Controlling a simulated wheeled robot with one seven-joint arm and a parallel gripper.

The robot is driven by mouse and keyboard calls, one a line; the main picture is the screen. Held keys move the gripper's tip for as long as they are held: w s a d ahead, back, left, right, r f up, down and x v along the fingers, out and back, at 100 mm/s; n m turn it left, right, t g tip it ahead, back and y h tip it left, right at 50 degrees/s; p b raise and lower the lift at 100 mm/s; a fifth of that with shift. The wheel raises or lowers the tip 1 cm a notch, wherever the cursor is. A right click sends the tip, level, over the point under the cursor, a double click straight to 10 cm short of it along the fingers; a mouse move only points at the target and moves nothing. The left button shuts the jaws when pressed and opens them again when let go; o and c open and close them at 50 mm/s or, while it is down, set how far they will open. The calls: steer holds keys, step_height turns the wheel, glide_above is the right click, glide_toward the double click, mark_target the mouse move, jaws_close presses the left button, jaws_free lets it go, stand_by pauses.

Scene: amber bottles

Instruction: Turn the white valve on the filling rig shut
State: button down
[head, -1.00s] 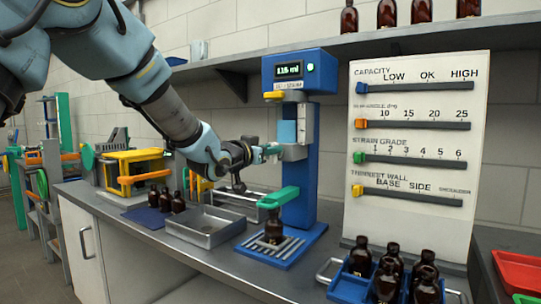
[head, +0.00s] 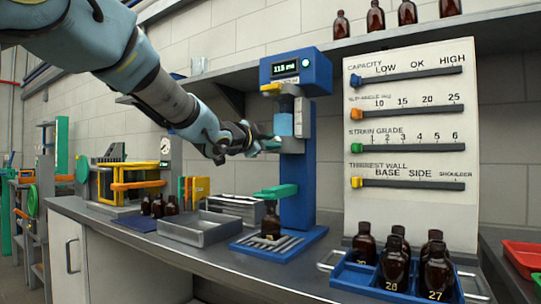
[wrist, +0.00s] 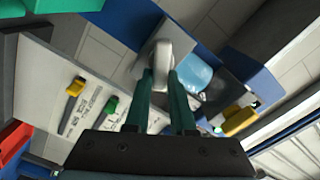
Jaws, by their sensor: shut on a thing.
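The filling rig (head: 297,200) is a blue column with a lit display (head: 291,71) on its head, reading about 115 ml. My gripper (head: 272,143) reaches it from the left at mid height, below the display. In the wrist view my gripper's green fingers (wrist: 164,85) are closed around the white valve (wrist: 166,52), whose rounded end shows beyond the tips. In the head view the valve is largely hidden by the gripper. A light blue block (wrist: 193,74) sits just beside it. A brown bottle (head: 270,222) stands on the rig's base under a green arm (head: 275,192).
A white board with colored sliders (head: 412,205) stands right of the rig. A blue crate of bottles (head: 360,279) is at the front right. A grey metal tray (head: 196,229) and several bottles (head: 158,207) are left of the rig. A shelf (head: 400,38) runs above.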

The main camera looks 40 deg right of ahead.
steer(key=shift+s+f+m+b, duration=0.1)
steer(key=shift+f+m+b, duration=0.15)
steer(key=shift+m+b, duration=1.15)
steer(key=shift+s+f+m+b, duration=0.1)
steer(key=shift+f+m+b, duration=0.1)
steer(key=shift+m+b, duration=1.2)
steer(key=shift+m+p, duration=0.3)
steer(key=shift+m, duration=0.1)
steer(key=c, duration=0.8)
jaws_free()
steer(key=shift+o, duration=0.2)
steer(key=v, duration=1)
steer(key=shift+a, duration=0.35)
